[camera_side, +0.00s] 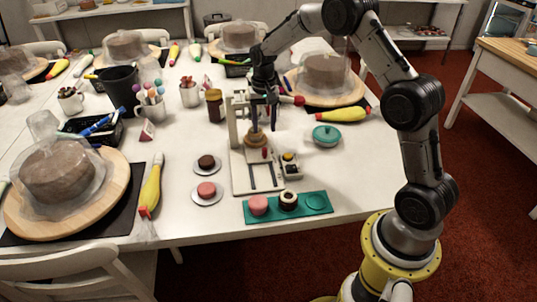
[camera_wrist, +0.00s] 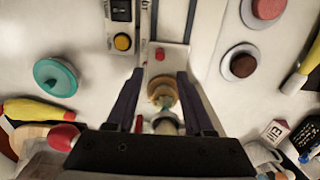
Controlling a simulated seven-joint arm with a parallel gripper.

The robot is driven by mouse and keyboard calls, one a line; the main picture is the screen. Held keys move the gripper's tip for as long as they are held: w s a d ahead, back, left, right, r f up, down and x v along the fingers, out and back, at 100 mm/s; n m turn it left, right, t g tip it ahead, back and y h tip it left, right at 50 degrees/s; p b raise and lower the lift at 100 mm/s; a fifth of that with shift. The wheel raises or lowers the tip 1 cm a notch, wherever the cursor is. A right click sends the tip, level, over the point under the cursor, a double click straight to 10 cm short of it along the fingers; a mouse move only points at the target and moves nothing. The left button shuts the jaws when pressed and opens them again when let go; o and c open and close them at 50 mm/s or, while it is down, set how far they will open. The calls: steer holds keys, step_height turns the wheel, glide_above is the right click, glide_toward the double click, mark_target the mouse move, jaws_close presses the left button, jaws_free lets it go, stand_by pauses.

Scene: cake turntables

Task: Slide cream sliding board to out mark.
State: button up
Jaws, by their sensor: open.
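The cream sliding board (camera_side: 257,161), with a small red knob (camera_side: 265,153), appears to lie on a cream base (camera_side: 241,184) with dark slots, below an upright press frame (camera_side: 233,125). In the wrist view the red knob (camera_wrist: 160,54) shows just beyond my fingertips. A round tan piece (camera_side: 255,140) sits under the press; it also shows between my fingers in the wrist view (camera_wrist: 158,90). Small dark lettering, perhaps the out mark (camera_wrist: 145,5), is at the wrist view's top edge.
A switch box with a yellow button (camera_side: 291,167) stands right of the base. A teal tray (camera_side: 316,205) with two small cakes is in front. Two cakes on discs (camera_side: 207,163) (camera_side: 206,190) stand left. A teal lidded dish (camera_side: 326,135) is at right.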

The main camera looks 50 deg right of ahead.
mark_target(264, 149)
step_height(264, 149, down, 8)
steer(key=shift+f, duration=0.25)
steer(key=shift+c, duration=0.6)
jaws_close()
steer(key=shift+a, duration=0.1)
steer(key=shift+s+a, duration=4.15)
steer(key=shift+a, duration=0.05)
steer(key=shift+s, duration=0.1)
steer(key=shift+o, duration=0.6)
jaws_free()
